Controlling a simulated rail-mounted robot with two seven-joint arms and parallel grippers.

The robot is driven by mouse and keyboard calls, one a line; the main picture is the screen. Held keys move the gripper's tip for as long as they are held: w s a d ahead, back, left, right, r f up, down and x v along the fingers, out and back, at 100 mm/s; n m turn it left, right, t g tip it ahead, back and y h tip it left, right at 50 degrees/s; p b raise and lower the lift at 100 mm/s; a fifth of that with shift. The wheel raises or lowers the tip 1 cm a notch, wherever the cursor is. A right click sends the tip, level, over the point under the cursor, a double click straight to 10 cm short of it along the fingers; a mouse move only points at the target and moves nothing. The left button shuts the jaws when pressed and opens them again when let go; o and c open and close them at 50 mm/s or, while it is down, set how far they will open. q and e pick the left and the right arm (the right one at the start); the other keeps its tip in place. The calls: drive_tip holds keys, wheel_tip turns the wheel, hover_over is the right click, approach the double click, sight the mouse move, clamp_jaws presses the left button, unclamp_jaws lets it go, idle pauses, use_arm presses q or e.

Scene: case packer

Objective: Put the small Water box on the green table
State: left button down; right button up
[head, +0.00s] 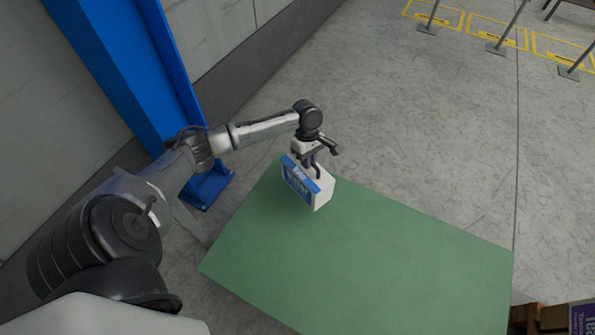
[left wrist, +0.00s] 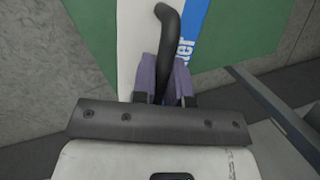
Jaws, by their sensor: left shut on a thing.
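The small Water box (head: 301,185) is white with a blue label and sits at the far left corner of the green table (head: 370,255). My left gripper (head: 317,168) is over it and shut on its dark curved handle. In the left wrist view the handle (left wrist: 168,50) runs between the purple finger pads (left wrist: 165,80), with the box's white and blue side (left wrist: 190,40) behind it. The box looks upright; I cannot tell whether its base touches the table. My right gripper does not show.
A blue steel column (head: 135,75) stands by the wall, left of the table. Boxes (head: 575,318) show at the bottom right corner, one purple. Grey posts (head: 497,45) stand on the floor at the back right. The rest of the green tabletop is clear.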

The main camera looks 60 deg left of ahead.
sight(296, 165)
use_arm(q)
drive_tip(key=s+a+f, duration=0.2)
drive_tip(key=shift+s+a+f, duration=0.1)
drive_tip(key=shift+s+a, duration=0.1)
drive_tip(key=shift+s, duration=0.2)
drive_tip(key=shift+f+b, duration=1.05)
drive_tip(key=shift+f, duration=1)
drive_tip(key=c, duration=1.1)
unclamp_jaws()
drive_tip(key=shift+f, duration=0.1)
drive_tip(key=p+v, duration=0.3)
drive_tip(key=v, duration=0.9)
